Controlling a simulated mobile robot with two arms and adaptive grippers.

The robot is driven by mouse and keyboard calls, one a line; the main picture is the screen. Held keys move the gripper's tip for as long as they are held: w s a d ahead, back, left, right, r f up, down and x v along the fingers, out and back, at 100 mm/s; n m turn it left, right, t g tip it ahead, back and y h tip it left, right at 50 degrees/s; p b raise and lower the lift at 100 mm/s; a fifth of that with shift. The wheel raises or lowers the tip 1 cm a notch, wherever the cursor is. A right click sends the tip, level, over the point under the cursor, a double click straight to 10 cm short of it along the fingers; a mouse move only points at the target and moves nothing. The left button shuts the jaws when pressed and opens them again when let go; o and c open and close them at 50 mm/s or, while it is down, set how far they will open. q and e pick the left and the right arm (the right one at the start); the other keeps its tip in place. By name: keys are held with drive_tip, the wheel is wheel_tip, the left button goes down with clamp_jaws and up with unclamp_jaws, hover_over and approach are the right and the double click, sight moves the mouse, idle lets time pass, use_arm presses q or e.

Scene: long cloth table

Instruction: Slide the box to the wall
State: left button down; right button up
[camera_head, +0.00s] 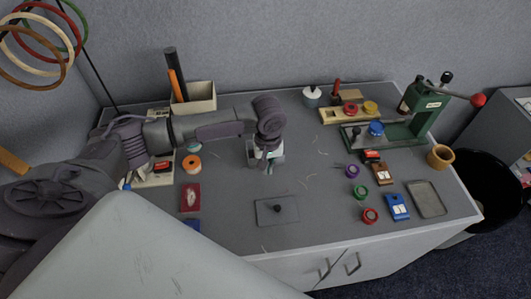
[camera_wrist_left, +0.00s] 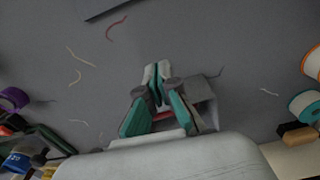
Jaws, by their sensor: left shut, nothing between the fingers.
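A small grey box (camera_wrist_left: 205,113) stands on the grey table, partly hidden behind my left gripper (camera_wrist_left: 157,74) in the left wrist view. In the head view the box (camera_head: 251,151) shows only as a narrow part at the left of the gripper, in mid-table, with bare table between it and the back wall (camera_head: 300,45). My left gripper (camera_head: 268,169) is shut and empty, pointing down close to the front of the box. I cannot tell whether it touches the box. My right gripper is not in view.
A cream bin (camera_head: 202,98) with dark and orange rods stands by the wall. An orange spool (camera_head: 192,164) is at the left. A flat plate with a knob (camera_head: 277,210) lies in front. A wooden rack (camera_head: 349,114) and a green press (camera_head: 423,108) stand at the right.

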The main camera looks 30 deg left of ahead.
sight(268, 178)
use_arm(q)
drive_tip(key=shift+f, duration=0.2)
drive_tip(key=shift+f+b, duration=0.5)
drive_tip(key=shift+f, duration=1.05)
drive_tip(key=shift+r+p, duration=0.35)
drive_tip(key=shift+p, duration=0.5)
drive_tip(key=shift+w+a, duration=0.65)
drive_tip(key=shift+w, duration=0.3)
drive_tip(key=shift+w+a, duration=0.65)
drive_tip(key=shift+w, duration=0.25)
drive_tip(key=shift+w+a+b, duration=0.45)
drive_tip(key=shift+w+a, duration=0.3)
drive_tip(key=shift+w, duration=0.3)
